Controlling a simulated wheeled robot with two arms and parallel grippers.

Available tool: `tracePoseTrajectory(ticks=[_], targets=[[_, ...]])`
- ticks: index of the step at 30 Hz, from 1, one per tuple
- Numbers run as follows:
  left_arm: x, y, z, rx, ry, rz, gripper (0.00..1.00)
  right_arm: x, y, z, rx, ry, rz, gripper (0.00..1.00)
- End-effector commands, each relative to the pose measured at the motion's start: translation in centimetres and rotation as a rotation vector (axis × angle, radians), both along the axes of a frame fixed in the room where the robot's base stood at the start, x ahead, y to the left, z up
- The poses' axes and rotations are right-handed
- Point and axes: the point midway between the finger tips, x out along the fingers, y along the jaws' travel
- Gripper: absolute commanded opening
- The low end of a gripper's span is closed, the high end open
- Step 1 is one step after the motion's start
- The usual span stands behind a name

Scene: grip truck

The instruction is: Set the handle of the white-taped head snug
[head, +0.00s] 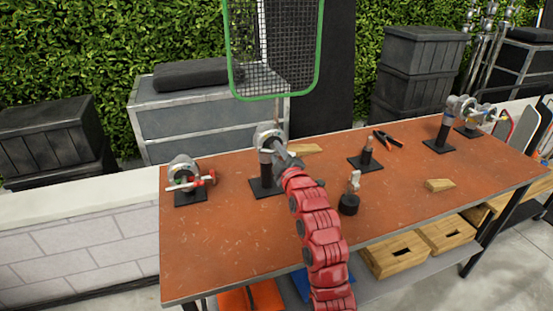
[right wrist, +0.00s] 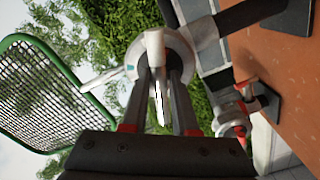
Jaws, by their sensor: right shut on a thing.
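A grey grip head (head: 268,134) stands on a black post with a square base near the table's back left edge. It also shows in the right wrist view as a rounded grey head (right wrist: 183,48) with a small teal mark. My right gripper (head: 284,160) reaches it from the front; its two dark fingers (right wrist: 160,85) close around the pale handle (right wrist: 155,50) of this head. Whether the pale part is white tape is hard to tell. The gripper hides part of the head in the head view. My left gripper is not in view.
A red-marked head (head: 185,170) stands at the left of the orange table (head: 235,250). The green-framed net (head: 233,97) hangs behind the held head. More heads (head: 445,125) stand far right.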

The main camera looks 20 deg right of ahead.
Motion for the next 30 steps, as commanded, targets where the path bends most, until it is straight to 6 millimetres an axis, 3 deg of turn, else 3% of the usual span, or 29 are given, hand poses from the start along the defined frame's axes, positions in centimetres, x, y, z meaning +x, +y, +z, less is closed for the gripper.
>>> tracePoseTrajectory(ticks=[1, 12, 30], targets=[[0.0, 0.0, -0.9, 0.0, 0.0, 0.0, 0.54, 0.0, -0.1, -0.4, 0.041, 0.0, -0.001, 0.0], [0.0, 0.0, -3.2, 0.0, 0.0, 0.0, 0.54, 0.0, -0.1, -0.4, 0.396, 0.016, -0.001, 0.0], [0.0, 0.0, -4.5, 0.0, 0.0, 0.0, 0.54, 0.0, -0.2, 0.0, 0.956, 0.035, -0.001, 0.0]])
